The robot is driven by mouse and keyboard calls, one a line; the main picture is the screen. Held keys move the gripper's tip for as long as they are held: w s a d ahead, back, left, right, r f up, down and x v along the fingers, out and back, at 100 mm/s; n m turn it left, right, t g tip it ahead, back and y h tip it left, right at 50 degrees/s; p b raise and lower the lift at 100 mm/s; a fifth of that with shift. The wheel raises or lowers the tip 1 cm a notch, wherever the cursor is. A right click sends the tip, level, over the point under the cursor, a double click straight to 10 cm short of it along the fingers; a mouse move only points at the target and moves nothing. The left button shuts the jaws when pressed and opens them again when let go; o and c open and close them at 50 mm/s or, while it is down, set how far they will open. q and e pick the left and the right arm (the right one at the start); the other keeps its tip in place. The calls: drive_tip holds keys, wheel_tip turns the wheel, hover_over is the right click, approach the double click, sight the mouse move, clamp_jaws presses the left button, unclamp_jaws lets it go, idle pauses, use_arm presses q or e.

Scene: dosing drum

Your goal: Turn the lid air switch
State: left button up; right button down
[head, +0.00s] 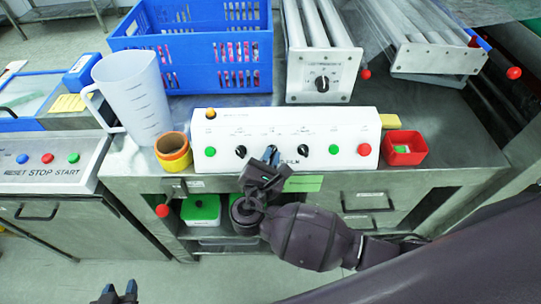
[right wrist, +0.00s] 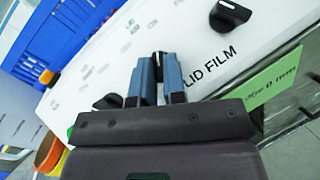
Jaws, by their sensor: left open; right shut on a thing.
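The white control panel (head: 285,120) stands on the steel bench and carries a row of black rotary switches. My right gripper (head: 270,153) is at the middle switch of the row; in the right wrist view its blue fingers (right wrist: 158,75) are shut on that switch, which they mostly hide. One black switch (head: 240,151) is to its left and another (head: 303,151) to its right, both untouched. My left gripper (head: 118,293) is open and empty at the bottom left, away from the panel.
Green buttons (head: 210,152) and a red button (head: 364,149) flank the switches. Yellow and brown cups (head: 174,152) and a measuring jug (head: 134,95) stand left of the panel, a red bin (head: 404,148) right. A blue crate (head: 190,22) is behind.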

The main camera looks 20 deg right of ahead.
drive_tip(key=shift+w+d+r, duration=0.15)
drive_tip(key=shift+d, duration=0.05)
drive_tip(key=shift+r+n+p, duration=0.1)
drive_tip(key=shift+n+p, duration=0.3)
drive_tip(key=shift+p, duration=0.15)
drive_tip(key=n+t+y+p, duration=0.1)
drive_tip(key=n+p, duration=0.1)
drive_tip(key=n+t+y+p, duration=0.1)
drive_tip(key=shift+d+r+n+p, duration=0.15)
drive_tip(key=shift+d+n+p, duration=0.05)
drive_tip(key=shift+n+p, duration=0.2)
drive_tip(key=shift+n+y+p, duration=0.45)
drive_tip(key=shift+n+y, duration=0.05)
drive_tip(key=shift+n, duration=0.1)
drive_tip(key=n+t+y+p, duration=0.1)
drive_tip(key=n, duration=0.1)
drive_tip(key=shift+d+n+y, duration=0.1)
drive_tip(key=shift+n+y, duration=0.2)
drive_tip(key=shift+y, duration=0.1)
drive_tip(key=n+y, duration=0.2)
drive_tip(key=shift+n+t+p, duration=0.3)
drive_tip(key=shift+p, duration=0.05)
drive_tip(key=shift+d+f+n+y, duration=0.1)
drive_tip(key=shift+f+n+y, duration=0.15)
drive_tip(key=shift+n, duration=0.35)
drive_tip(key=shift+r+n+y, duration=0.1)
drive_tip(key=shift+n+y, duration=1.45)
drive_tip(key=shift+n, duration=0.65)
drive_tip(key=shift+n+y, duration=0.3)
